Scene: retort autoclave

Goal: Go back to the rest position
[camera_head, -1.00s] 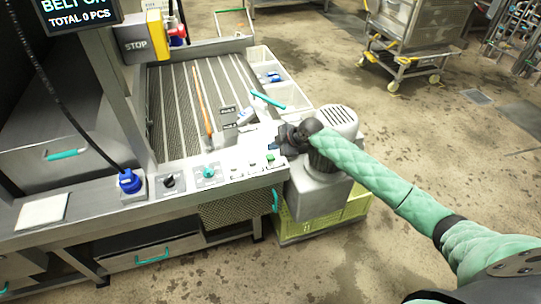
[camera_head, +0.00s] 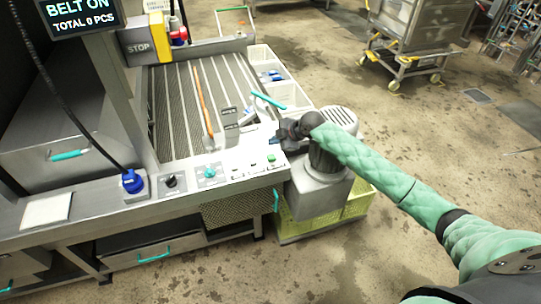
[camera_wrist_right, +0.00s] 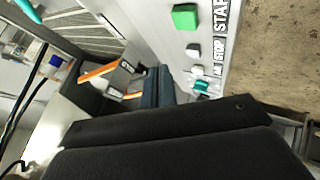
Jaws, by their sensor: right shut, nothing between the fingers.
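My right arm, in a quilted green sleeve, reaches in from the lower right of the head view. Its dark gripper (camera_head: 281,139) is shut and empty, close to the right end of the machine's control panel (camera_head: 225,176). In the head view a green button (camera_head: 271,157) shows just below and left of the gripper. In the right wrist view the shut fingers (camera_wrist_right: 157,86) are beside the panel, with the green button (camera_wrist_right: 185,17) and START and STOP labels nearby. I cannot tell whether the fingers touch anything. My left gripper is not in view.
A conveyor (camera_head: 180,100) with an orange stick lies behind the panel. A grey motor housing (camera_head: 318,190) and a yellow-green crate (camera_head: 300,226) stand under my right forearm. A steel cart (camera_head: 412,35) is at the back right. Floor to the right is open.

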